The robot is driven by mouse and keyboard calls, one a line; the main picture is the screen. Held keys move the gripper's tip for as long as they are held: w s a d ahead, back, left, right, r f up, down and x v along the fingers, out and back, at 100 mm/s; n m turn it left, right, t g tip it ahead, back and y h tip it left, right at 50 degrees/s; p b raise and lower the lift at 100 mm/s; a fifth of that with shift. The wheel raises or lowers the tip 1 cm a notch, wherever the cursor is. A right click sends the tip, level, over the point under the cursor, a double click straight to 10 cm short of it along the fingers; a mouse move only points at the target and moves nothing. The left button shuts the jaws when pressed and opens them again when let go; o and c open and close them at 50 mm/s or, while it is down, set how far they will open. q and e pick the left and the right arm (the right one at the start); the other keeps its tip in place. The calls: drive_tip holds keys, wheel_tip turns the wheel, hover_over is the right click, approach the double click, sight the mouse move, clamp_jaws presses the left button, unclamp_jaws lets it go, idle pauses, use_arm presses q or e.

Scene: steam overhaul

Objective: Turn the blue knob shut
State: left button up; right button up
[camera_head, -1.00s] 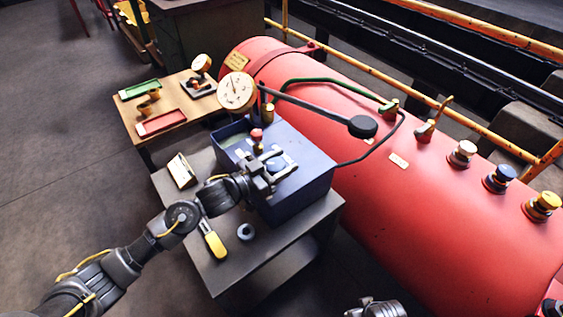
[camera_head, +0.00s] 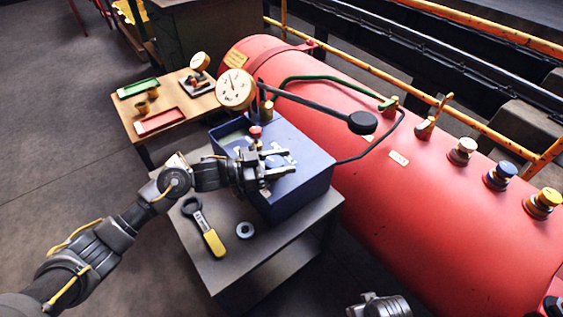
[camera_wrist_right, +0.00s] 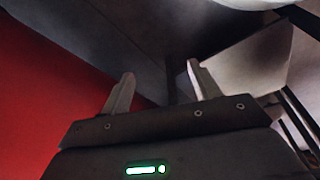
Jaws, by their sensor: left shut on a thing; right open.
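My left gripper (camera_head: 280,162) is over the top of the blue box (camera_head: 308,190). Its fingers straddle a small blue knob, mostly hidden between them, and are shut on it. A red knob (camera_head: 255,131) stands on the box just behind the gripper. A blue-capped valve (camera_head: 500,175) also stands on the red tank, far from both grippers, between a white one and a yellow one. My right gripper is open and empty in the right wrist view (camera_wrist_right: 160,82); part of that arm shows at the bottom of the head view.
The red tank (camera_head: 420,215) fills the right side. A round gauge (camera_head: 234,88) and a black-ended lever (camera_head: 362,122) rise behind the box. A yellow-handled tool (camera_head: 211,238) and a ring (camera_head: 245,230) lie on the grey bench (camera_head: 285,235). A wooden table (camera_head: 185,117) holds trays.

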use_arm(q)
drive_tip(key=m+g+b, duration=0.2)
drive_tip(key=g, duration=0.2)
drive_tip(key=shift+m, duration=0.3)
drive_tip(key=shift+s+r+g+b, duration=0.15)
drive_tip(key=shift+g+b, duration=0.15)
drive_tip(key=shift+b, duration=0.15)
use_arm(e)
wheel_tip(320, 180, up, 7)
drive_tip(key=shift+s, duration=0.3)
drive_tip(key=shift+r, duration=0.1)
use_arm(q)
drive_tip(key=o, duration=1)
drive_tip(key=a, duration=0.9)
drive_tip(key=shift+w+a, duration=0.25)
drive_tip(key=shift+a, duration=0.7)
use_arm(e)
drive_tip(key=shift+s+r, duration=0.15)
drive_tip(key=shift+r, duration=0.3)
drive_tip(key=shift+s, duration=0.1)
